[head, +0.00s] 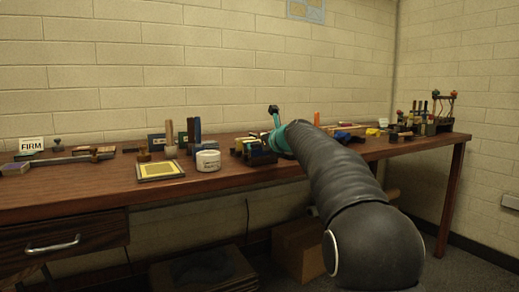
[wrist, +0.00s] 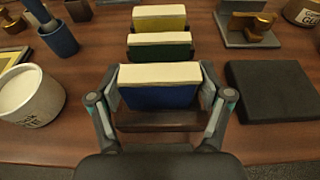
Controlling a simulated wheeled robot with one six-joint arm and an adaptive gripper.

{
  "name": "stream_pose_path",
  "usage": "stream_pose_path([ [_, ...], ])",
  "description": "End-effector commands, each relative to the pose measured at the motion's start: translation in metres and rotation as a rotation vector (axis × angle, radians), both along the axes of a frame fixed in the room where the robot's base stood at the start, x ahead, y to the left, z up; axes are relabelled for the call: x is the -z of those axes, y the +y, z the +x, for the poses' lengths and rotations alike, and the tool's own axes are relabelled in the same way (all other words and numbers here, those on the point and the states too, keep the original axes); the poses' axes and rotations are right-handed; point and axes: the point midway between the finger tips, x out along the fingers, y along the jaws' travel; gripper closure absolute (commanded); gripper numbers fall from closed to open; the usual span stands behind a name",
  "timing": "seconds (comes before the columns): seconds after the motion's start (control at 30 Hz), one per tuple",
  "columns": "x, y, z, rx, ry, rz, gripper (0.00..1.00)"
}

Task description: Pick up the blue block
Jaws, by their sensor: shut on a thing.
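The blue block (wrist: 158,96) has a cream top and shows in the middle of the wrist view, at the near end of a row. My gripper (wrist: 160,100) has one finger on each side of it and is shut on it. A dark wooden holder (wrist: 158,121) shows just below the block; I cannot tell whether the block is clear of it. In the head view my gripper (head: 263,150) is at the table's middle, and the blue block cannot be made out clearly there.
A green block (wrist: 160,50) and a yellow block (wrist: 159,17) stand behind the blue one. A white tub (wrist: 30,95) stands to the left. A dark square slab (wrist: 270,90) lies close on the right. Bare wooden table (wrist: 270,145) shows in front.

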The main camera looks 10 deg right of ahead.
Motion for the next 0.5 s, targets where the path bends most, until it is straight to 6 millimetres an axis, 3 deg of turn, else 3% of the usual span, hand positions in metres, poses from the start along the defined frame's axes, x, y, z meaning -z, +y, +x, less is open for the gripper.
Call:
stream_pose_path([
  [0.23, -0.042, 0.000, 0.000, -0.001, -0.002, -0.001, 0.57],
  [0.5, -0.072, -0.060, 0.002, 0.004, -0.001, 0.000, 0.57],
])
